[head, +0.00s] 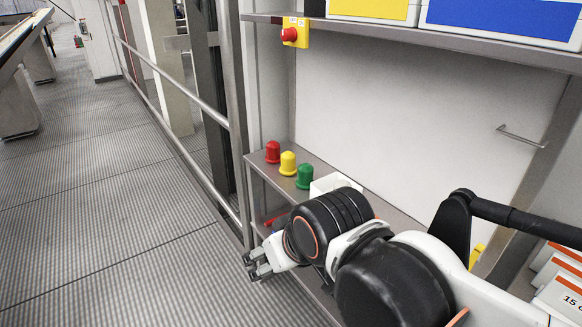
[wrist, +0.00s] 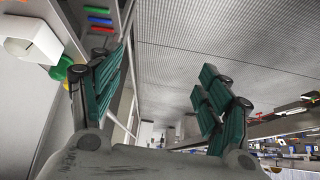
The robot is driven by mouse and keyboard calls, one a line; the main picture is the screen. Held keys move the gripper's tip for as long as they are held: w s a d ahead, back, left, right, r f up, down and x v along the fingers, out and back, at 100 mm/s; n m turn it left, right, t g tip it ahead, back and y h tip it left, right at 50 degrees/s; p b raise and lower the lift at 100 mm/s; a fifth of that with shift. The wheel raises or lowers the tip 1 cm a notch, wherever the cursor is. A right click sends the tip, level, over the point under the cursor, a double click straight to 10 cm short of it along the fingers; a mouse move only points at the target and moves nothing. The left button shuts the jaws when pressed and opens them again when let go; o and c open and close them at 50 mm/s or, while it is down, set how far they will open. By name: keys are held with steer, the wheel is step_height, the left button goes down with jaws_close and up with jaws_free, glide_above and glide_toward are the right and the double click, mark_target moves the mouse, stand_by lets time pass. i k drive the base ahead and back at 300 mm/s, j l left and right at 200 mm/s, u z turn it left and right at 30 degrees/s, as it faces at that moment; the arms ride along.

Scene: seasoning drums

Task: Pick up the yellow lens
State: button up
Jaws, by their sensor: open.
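The yellow lens (head: 288,163) is a small flanged dome. It stands upright on a grey shelf (head: 325,180), between a red lens (head: 272,152) and a green lens (head: 305,176). My gripper (head: 257,266) is open and empty. It is lower and nearer than the lenses in the head view, out by the shelf's front edge and apart from them. In the wrist view the spread fingers of my gripper (wrist: 160,78) face the floor. A green lens (wrist: 61,68) shows there at the left, with other colours partly hidden by a finger.
A white box (head: 334,184) stands right of the green lens, partly behind my arm. An upper shelf (head: 450,40) holds yellow and blue bins, with a red-and-yellow button box (head: 294,32) at its end. A metal railing (head: 190,105) runs left of the shelves. Open floor (head: 90,200) lies left.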

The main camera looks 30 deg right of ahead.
mark_target(289, 167)
steer(key=i+j+z, duration=0.1)
steer(key=z, duration=0.25)
steer(key=i+j+z, duration=0.15)
steer(key=z, duration=0.2)
steer(key=i+j, duration=0.15)
steer(key=j, duration=0.2)
steer(key=i+j+z, duration=0.15)
steer(key=j, duration=0.2)
steer(key=i+j, duration=0.2)
steer(key=j, duration=0.15)
steer(key=i+j+z, duration=0.15)
steer(key=j, duration=0.2)
steer(key=i+j, duration=0.15)
steer(key=j, duration=0.2)
steer(key=i+j+z, duration=0.1)
steer(key=j, duration=0.3)
steer(key=i+j+z, duration=0.1)
steer(key=j, duration=0.25)
